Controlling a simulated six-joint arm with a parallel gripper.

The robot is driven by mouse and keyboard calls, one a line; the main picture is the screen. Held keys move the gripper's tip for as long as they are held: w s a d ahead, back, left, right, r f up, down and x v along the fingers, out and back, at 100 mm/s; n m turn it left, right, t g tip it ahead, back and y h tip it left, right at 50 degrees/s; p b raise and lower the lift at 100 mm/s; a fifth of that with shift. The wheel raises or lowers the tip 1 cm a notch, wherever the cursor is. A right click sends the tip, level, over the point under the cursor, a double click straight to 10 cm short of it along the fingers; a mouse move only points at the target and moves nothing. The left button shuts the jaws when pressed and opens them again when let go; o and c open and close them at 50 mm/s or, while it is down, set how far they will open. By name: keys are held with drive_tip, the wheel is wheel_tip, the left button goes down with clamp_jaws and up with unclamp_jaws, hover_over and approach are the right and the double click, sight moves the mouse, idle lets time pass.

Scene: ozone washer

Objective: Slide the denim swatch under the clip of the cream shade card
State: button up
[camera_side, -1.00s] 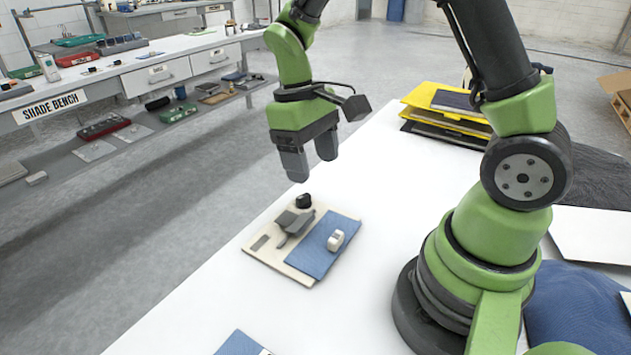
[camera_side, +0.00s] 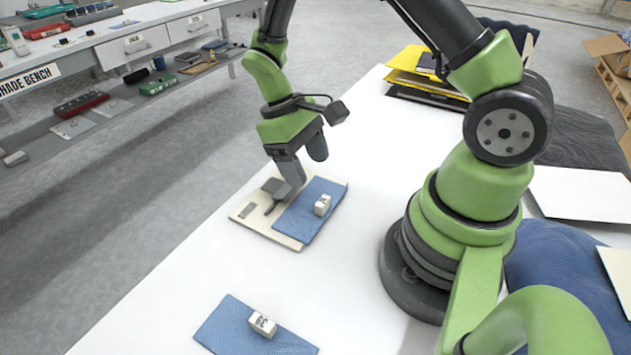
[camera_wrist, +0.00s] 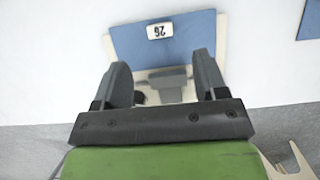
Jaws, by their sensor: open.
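The cream shade card (camera_side: 250,215) lies on the white table, with a grey clip (camera_side: 277,188) on its left half. A denim swatch (camera_side: 297,218) with a white tag marked 26 (camera_side: 322,204) lies over the card's right half. In the wrist view the swatch (camera_wrist: 190,38) lies just beyond the clip (camera_wrist: 166,80); I cannot tell whether its edge is under the clip. My gripper (camera_side: 306,168) is open, low over the card at the clip. In the wrist view its fingers (camera_wrist: 162,60) stand apart, one on each side of the clip.
Another denim swatch (camera_side: 225,325) with a tag marked 39 (camera_side: 262,324) lies at the front of the table. Yellow and black folders (camera_side: 415,72) are stacked at the back. Blue fabric (camera_side: 560,275) and a white sheet (camera_side: 580,193) lie right of my base.

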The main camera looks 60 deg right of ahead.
sight(321, 200)
drive_tip(key=x, duration=0.7)
drive_tip(key=shift+s+f, duration=0.15)
drive_tip(key=c, duration=1)
